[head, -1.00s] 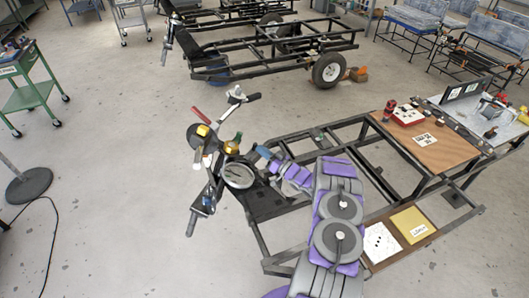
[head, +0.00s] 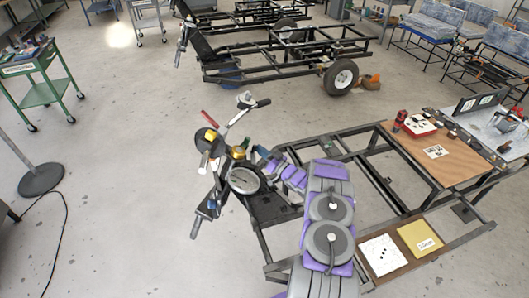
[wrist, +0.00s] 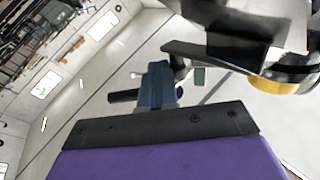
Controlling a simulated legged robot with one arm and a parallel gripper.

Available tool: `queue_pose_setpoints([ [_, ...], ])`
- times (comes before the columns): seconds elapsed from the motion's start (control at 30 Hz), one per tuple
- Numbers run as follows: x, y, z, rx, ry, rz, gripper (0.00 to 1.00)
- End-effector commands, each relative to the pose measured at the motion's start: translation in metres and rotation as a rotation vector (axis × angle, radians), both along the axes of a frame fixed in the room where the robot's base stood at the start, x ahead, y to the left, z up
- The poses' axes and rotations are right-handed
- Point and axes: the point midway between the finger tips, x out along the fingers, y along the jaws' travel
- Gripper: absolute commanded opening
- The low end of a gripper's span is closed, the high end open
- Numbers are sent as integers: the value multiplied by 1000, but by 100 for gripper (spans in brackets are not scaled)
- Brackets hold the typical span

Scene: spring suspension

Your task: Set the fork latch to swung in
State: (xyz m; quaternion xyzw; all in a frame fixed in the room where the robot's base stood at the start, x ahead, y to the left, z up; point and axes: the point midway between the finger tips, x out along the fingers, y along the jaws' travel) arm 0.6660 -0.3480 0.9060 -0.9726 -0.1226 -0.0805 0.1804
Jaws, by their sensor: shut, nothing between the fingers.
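The front assembly with handlebars stands at the left end of the near black frame, in the head view. It has a round dial (head: 243,180), a red-handled lever (head: 209,119) and a yellow part (head: 239,151). I cannot make out which piece is the fork latch or how it is set. My gripper (head: 263,153) is at the end of my purple and grey arm, just right of the yellow part. Its blue-grey fingers also show in the wrist view (wrist: 157,84); they are shut and empty. Whether they touch anything is unclear. A yellow round part (wrist: 276,86) sits right of them there.
The near black frame (head: 385,190) carries a brown board (head: 450,165) with a red device (head: 415,124). A second wheeled frame (head: 255,72) stands behind. A green cart (head: 45,92) and a round stand base (head: 41,180) are at left.

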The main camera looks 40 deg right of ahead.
Motion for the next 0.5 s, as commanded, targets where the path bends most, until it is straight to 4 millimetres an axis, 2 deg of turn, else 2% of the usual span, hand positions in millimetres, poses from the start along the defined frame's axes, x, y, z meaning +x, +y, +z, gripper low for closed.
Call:
queue_pose_setpoints([
  [0.5,7,2,2,1,0,-1,0],
])
